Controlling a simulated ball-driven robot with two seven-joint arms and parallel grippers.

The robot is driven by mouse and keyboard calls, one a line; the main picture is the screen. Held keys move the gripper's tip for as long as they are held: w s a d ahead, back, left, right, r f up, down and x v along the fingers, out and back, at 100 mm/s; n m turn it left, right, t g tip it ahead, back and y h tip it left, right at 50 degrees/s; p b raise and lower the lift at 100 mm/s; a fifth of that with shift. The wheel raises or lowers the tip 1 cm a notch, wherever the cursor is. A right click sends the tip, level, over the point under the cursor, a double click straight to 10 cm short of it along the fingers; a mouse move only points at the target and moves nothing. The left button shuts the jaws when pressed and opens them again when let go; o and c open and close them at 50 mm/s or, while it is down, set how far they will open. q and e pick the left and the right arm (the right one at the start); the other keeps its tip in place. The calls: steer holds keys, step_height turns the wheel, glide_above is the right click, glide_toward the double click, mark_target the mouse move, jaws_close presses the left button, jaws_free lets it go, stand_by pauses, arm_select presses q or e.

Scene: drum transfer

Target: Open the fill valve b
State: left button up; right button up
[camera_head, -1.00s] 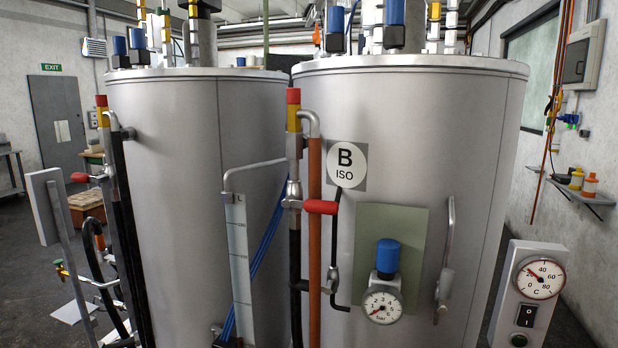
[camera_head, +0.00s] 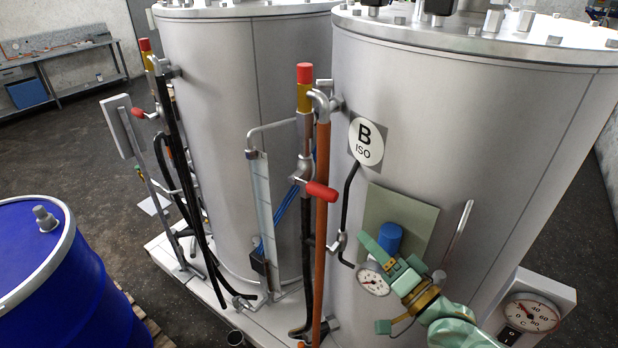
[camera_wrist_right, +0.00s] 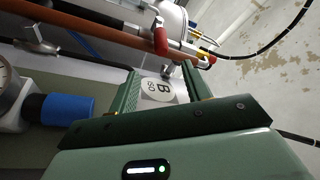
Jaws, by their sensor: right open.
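The fill valve of tank B shows in the head view as a grey body with a red lever handle (camera_head: 321,191), on the pipe left of the round "B ISO" label (camera_head: 366,141). The handle sticks out to the right, across the orange pipe. In the right wrist view the red handle (camera_wrist_right: 160,40) is beyond the fingertips, with the label (camera_wrist_right: 157,89) between the fingers. My right gripper (camera_head: 392,280), green, is open and empty. It is below and right of the handle, in front of the gauge area, apart from the handle. My left gripper is not in view.
The pressure gauge (camera_head: 373,279) and blue knob (camera_head: 389,238) are close to my right gripper. An orange pipe (camera_head: 321,235) and black hoses run below the valve. A blue drum (camera_head: 45,275) stands at left. A temperature box (camera_head: 530,312) is at lower right.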

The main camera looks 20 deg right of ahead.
mark_target(322, 190)
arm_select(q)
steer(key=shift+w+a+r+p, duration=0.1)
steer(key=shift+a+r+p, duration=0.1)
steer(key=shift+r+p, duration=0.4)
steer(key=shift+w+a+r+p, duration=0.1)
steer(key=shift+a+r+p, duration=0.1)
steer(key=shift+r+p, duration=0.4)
arm_select(e)
steer(key=shift+m, duration=0.5)
steer(key=x, duration=1.6)
steer(key=shift+w+r, duration=0.1)
steer(key=shift+r, duration=0.05)
jaws_close()
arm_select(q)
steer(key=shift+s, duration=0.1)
